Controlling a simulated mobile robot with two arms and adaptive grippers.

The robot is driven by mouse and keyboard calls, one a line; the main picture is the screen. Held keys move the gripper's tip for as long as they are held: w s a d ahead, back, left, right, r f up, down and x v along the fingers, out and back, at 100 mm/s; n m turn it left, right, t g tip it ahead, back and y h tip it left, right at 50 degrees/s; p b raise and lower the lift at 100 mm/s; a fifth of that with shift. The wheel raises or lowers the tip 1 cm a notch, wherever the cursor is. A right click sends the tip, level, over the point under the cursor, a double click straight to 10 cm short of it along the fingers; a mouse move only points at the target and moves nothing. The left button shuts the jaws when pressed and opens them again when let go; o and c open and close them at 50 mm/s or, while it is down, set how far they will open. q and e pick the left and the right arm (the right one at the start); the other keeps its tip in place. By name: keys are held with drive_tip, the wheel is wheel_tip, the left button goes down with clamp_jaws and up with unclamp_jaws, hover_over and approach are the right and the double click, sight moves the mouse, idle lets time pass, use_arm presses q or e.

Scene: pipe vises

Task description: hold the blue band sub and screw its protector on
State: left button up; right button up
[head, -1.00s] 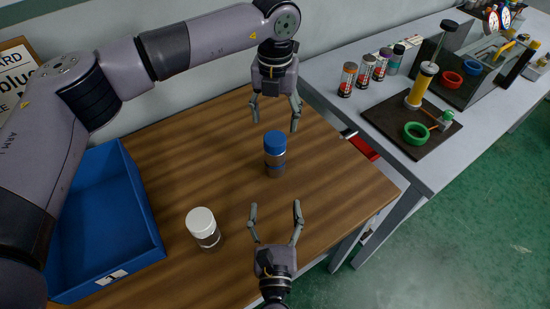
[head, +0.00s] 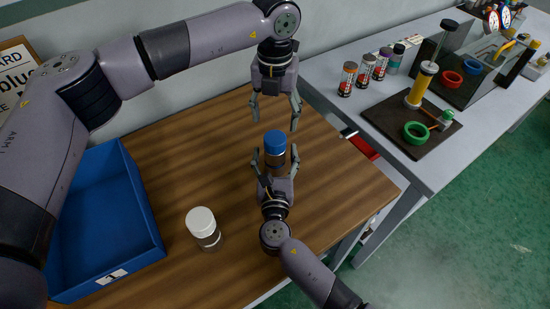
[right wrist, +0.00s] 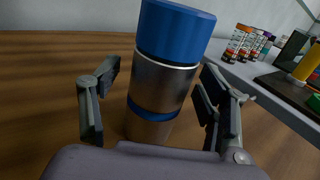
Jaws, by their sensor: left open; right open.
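The blue band sub (head: 275,166) stands upright on the wooden table with a blue protector (head: 275,142) on its top. In the right wrist view the sub (right wrist: 160,86) is a metal cylinder with a blue band low on it, and the blue protector (right wrist: 175,30) sits on its upper end; I cannot tell how tightly. My right gripper (head: 277,154) is open, its fingers on either side of the sub with gaps visible in the wrist view. My left gripper (head: 274,118) is open and empty, pointing down above and behind the sub.
A white-capped sub (head: 204,229) stands at the front left of the wooden table (head: 190,130). A blue bin (head: 150,215) is at the left. A grey bench (head: 335,107) at the right holds several small containers (head: 365,70) and a dark board (head: 390,122) with a green ring (head: 416,133).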

drive_tip(key=shift+w, duration=0.1)
clamp_jaws()
idle(1.0)
